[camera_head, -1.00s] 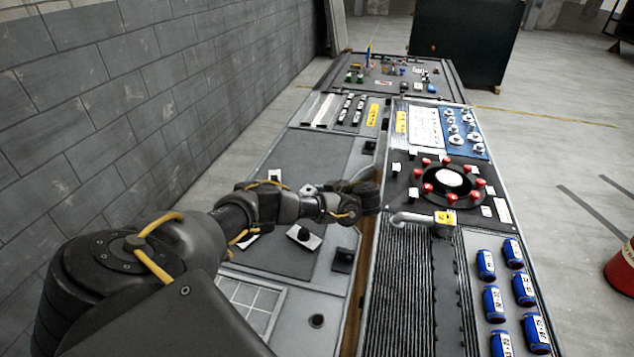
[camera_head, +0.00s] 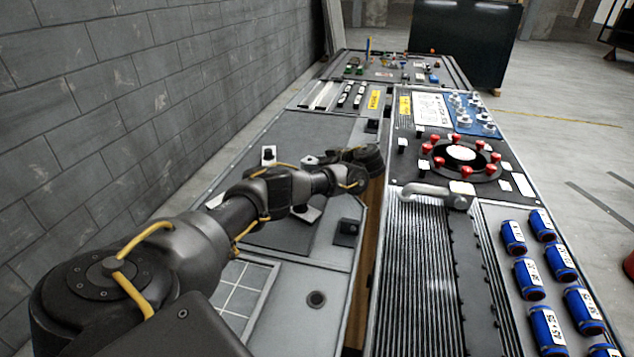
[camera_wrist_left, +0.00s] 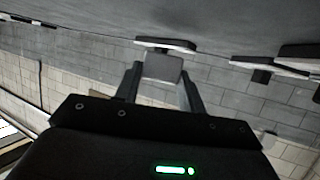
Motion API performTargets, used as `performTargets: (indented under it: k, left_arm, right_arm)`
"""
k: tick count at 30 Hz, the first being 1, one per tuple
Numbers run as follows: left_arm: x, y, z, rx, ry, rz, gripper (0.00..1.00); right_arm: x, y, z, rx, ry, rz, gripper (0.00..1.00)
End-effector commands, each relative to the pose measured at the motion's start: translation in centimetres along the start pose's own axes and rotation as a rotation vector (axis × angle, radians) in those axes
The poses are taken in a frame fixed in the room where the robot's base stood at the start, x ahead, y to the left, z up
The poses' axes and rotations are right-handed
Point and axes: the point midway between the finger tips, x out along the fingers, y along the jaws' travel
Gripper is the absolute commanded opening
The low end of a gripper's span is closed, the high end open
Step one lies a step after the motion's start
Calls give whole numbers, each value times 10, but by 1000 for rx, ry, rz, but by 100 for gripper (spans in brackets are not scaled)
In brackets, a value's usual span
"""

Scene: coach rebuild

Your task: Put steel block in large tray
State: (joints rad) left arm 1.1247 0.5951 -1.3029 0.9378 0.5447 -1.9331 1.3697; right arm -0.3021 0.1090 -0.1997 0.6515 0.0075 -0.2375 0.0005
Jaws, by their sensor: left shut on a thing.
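My left gripper (camera_wrist_left: 163,82) is shut on a small grey block, the steel block (camera_wrist_left: 163,66), in the left wrist view. A white plate (camera_wrist_left: 165,43) lies right by the block's far end; I cannot tell whether they touch. In the head view my left arm reaches in over the left bench and its hand (camera_head: 362,160) is near the gap between the benches; fingers and block are hidden there. I cannot tell for sure which surface is the large tray; a dark grey flat panel (camera_head: 262,238) lies under the arm. My right gripper is not in view.
A bent pipe (camera_head: 428,190), a ring of red knobs (camera_head: 494,157) and several blue cans (camera_head: 530,278) are on the right bench. A brick wall (camera_head: 130,100) borders the left.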

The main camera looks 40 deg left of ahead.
Motion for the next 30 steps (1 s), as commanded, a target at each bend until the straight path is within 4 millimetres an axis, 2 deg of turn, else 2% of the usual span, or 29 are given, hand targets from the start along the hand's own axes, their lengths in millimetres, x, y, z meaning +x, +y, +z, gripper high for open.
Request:
performTargets:
  k: [3, 8, 18, 29, 30]
  left_arm:
    - [3, 4, 2, -2, -1, 1, 1]
    - [4, 5, 3, -2, -1, 0, 1]
    - [19, 7, 34, 0, -2, 0, 1]
    - [20, 7, 37, 0, -2, 0, 1]
    - [20, 7, 37, 1, -1, 0, 45]
  right_arm:
    - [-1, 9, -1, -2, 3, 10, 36]
    - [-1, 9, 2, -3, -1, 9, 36]
    - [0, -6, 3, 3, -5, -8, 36]
    - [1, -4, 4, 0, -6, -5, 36]
    - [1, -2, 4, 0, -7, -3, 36]
